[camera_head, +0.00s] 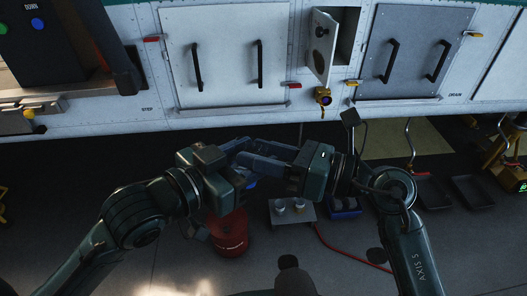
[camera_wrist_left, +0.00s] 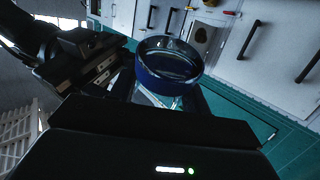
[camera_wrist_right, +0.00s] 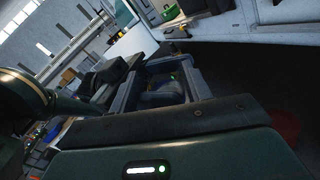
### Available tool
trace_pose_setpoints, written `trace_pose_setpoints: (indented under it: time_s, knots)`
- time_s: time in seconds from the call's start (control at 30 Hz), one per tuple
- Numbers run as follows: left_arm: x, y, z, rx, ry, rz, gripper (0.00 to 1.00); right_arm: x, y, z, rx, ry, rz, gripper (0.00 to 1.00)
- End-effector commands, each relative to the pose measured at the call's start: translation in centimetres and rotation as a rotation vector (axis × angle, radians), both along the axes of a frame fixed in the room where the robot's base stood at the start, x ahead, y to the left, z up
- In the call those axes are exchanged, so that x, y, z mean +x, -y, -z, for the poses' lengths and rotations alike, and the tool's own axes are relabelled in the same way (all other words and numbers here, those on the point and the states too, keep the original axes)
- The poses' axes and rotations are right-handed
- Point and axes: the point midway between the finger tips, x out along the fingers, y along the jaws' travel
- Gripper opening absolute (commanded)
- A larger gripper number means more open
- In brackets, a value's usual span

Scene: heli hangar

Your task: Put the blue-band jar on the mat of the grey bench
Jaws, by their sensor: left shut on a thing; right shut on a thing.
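My left gripper (camera_head: 243,150) and right gripper (camera_head: 275,158) meet in the middle of the head view, in front of the white panelled wall. The jar is between them; its round dark-blue band and clear glass show in the left wrist view (camera_wrist_left: 168,62). A bit of blue shows just below the fingers in the head view (camera_head: 249,183). In the right wrist view blue shows between the fingers (camera_wrist_right: 165,95). Both grippers are shut on the jar, which the fingers largely hide in the head view. I cannot clearly make out the grey bench or its mat.
A red container (camera_head: 230,236) stands below my grippers. A small grey stand (camera_head: 292,216) beside it holds two pale-topped items, next to a blue bin (camera_head: 345,209). Dark trays (camera_head: 472,191) lie at right. A small wall door (camera_head: 321,45) stands open.

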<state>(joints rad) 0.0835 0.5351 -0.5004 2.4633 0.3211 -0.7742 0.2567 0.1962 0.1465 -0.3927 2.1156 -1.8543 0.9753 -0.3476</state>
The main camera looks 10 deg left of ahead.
Motion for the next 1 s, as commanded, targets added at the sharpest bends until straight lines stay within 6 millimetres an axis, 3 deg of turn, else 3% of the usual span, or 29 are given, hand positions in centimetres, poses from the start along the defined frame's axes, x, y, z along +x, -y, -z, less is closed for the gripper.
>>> trace_pose_setpoints:
  time_s: [0.13, 0.17, 0.43, 0.77, 0.87, 1.0]
  knots:
    - [0.0, 0.0, -0.1, -0.002, 0.002, 0.000, 0.01, 0.0, 0.0, 0.1, -0.001, 0.000, 0.001, 0.23]
    - [0.0, 0.0, -0.1, -0.002, 0.002, 0.000, 0.50, 0.0, 0.0, 0.0, 0.000, 0.000, 0.001, 0.23]
    - [0.0, 0.0, -0.1, -0.001, 0.002, 0.000, 0.72, 0.0, 0.0, 0.0, -0.001, 0.000, 0.001, 0.23]
    - [0.2, -0.2, 0.9, -0.005, -0.015, -0.013, 0.73, 0.0, 0.0, 0.0, 0.000, 0.000, 0.000, 0.23]
    - [0.6, -0.7, 3.3, -0.010, -0.052, -0.048, 0.73, 0.0, 0.0, 0.0, 0.000, 0.000, 0.000, 0.23]
    - [0.6, -2.1, 9.3, -0.008, -0.134, -0.134, 0.73, 0.0, 0.0, 0.0, 0.000, 0.000, 0.000, 0.20]
